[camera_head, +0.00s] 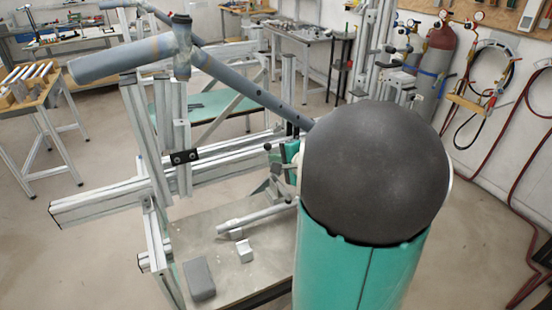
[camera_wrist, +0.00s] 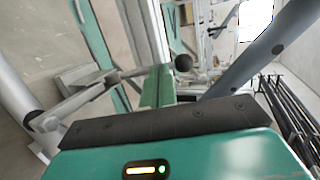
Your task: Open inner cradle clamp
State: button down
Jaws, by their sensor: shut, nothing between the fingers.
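The bicycle frame tubes (camera_head: 255,88) lie blue-grey across the jig (camera_head: 120,195) of aluminium bars. In the wrist view, a round black knob (camera_wrist: 183,62) sits just past and right of my gripper's fingertips (camera_wrist: 160,72); it looks like part of the clamp, but the clamp body is not clear. I cannot tell whether the fingers touch the knob. The green fingers are together and empty. In the head view, my dark rounded arm joint hides most of my gripper and the clamp area; only a small green part (camera_head: 291,150) shows at its left edge.
A frame tube (camera_wrist: 250,55) slants close on the right of the wrist view. A grey block (camera_head: 199,279) and a small light block (camera_head: 244,250) lie on the jig's base plate (camera_head: 200,235). Benches, a gas cylinder (camera_head: 435,55) and hoses stand behind.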

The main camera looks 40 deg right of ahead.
dwell(0.4)
jog(key=w+d+f+m+g+y, duration=0.1)
jog(key=w+d+f+g+y, duration=0.1)
jog(key=w+g, duration=0.4)
jog(key=g, duration=0.3)
jog(key=shift+w+f, duration=0.2)
jog(key=shift+f, duration=0.3)
dwell(0.6)
jog(key=w+v, duration=0.1)
jog(key=v, duration=1.3)
jog(key=shift+w+d+r, duration=0.2)
jog(key=shift+w+r, duration=0.05)
jog(key=shift+r, duration=0.1)
